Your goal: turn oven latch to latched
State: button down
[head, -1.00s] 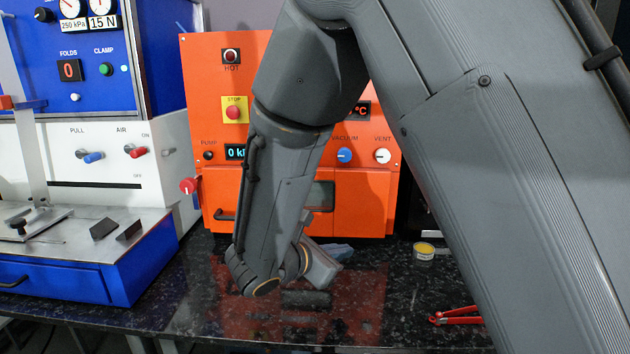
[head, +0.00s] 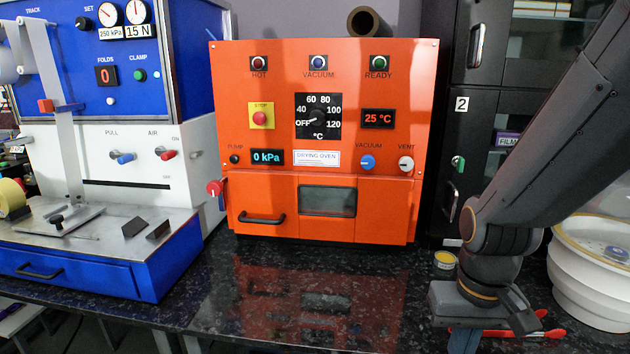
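The orange drying oven (head: 318,100) stands at the back centre of the bench, with its lower door closed flat and a black handle (head: 262,218). A red round knob with a white mark (head: 215,187) sits at the oven's left edge, beside the door top; it looks like the latch, but I cannot tell its setting. My gripper (head: 463,340) is at the lower right, low over the bench front and far from that knob. Its bluish fingers are partly cut off by the picture's bottom edge, and their opening is hidden.
The blue and white machine (head: 100,165) stands left of the oven, close to the red knob. The bench before the oven is clear.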

aim_at(214, 188)
jog(key=k, duration=0.5)
jog(key=u, duration=1.2)
jog(key=i, duration=0.6)
jog(key=z, duration=0.5)
